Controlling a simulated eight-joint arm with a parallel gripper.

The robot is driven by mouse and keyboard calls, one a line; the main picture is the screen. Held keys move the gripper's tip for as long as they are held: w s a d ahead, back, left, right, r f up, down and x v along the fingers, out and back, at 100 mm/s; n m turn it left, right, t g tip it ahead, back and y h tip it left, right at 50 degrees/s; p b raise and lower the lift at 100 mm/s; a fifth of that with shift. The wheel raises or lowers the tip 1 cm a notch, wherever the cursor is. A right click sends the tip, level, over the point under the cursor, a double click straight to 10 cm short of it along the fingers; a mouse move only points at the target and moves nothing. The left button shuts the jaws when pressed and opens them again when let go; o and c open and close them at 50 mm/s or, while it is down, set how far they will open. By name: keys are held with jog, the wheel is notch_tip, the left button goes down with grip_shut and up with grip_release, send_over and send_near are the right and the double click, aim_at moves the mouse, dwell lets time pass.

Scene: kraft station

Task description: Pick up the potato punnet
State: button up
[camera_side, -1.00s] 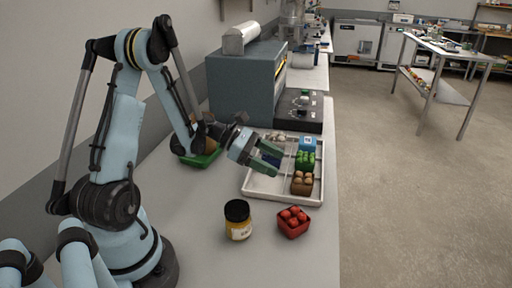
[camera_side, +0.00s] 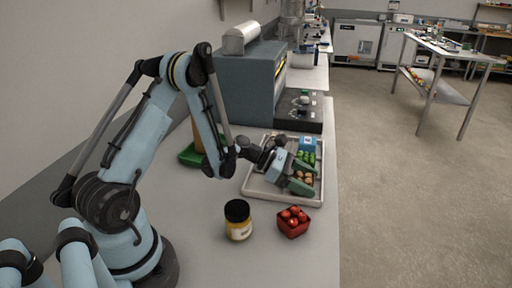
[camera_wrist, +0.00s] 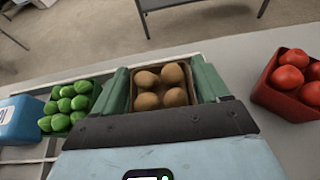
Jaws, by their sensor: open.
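The potato punnet (camera_wrist: 160,88) is a brown square box of several round tan potatoes. It sits in the near right part of the white tray (camera_side: 262,199). In the side view my gripper (camera_side: 303,182) covers much of the punnet (camera_side: 307,174). My gripper is open, and in the wrist view its green fingers (camera_wrist: 162,90) stand on the left and right sides of the punnet. I cannot tell whether either finger touches it. The punnet's lower part is hidden by the gripper.
A punnet of green produce (camera_wrist: 70,105) and a blue box (camera_wrist: 20,120) stand beside it in the tray. A red tomato punnet (camera_side: 293,222) and a dark-lidded jar (camera_side: 238,220) stand in front. A green container (camera_side: 190,154) is left of the tray.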

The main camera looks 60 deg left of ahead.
jog(key=shift+w+d+f, duration=0.2)
jog(key=shift+w+d, duration=0.1)
jog(key=c, duration=0.8)
jog(key=shift+r, duration=0.1)
